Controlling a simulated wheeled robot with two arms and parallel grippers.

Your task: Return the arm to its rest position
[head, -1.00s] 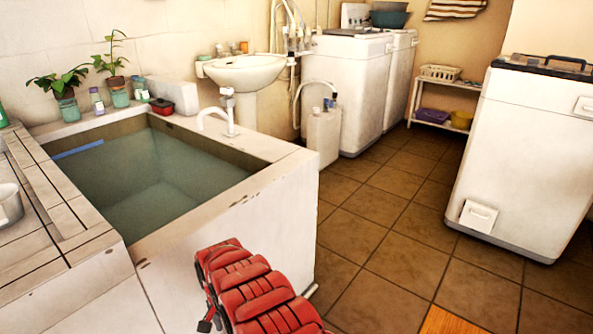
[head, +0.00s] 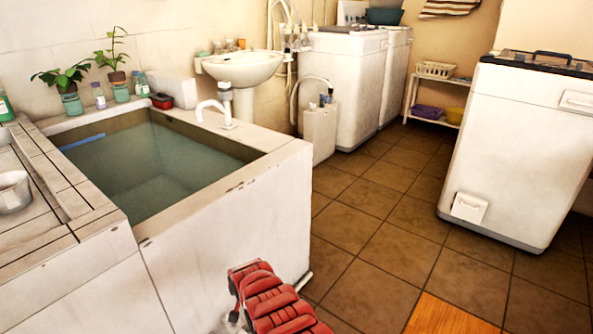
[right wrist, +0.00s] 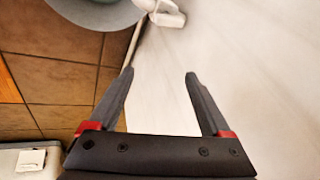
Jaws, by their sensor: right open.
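My right gripper (right wrist: 158,82) shows in the right wrist view. Its two dark fingers with red bases stand apart, and nothing is held between them. A plain pale surface lies behind and to the right of the fingers. I cannot make out either gripper in the head view, and my left gripper shows in no view. A red ribbed shape (head: 272,300) rises from the bottom edge of the head view, in front of the tub's white side. I cannot tell whether it is part of my arm.
A water-filled tub (head: 235,215) stands at left, with potted plants along its back rim. A pedestal washbasin (head: 240,68) is behind it. A white appliance (head: 520,150) stands at right. The tiled floor (head: 370,230) between them is clear. An orange mat (head: 450,315) lies at the bottom.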

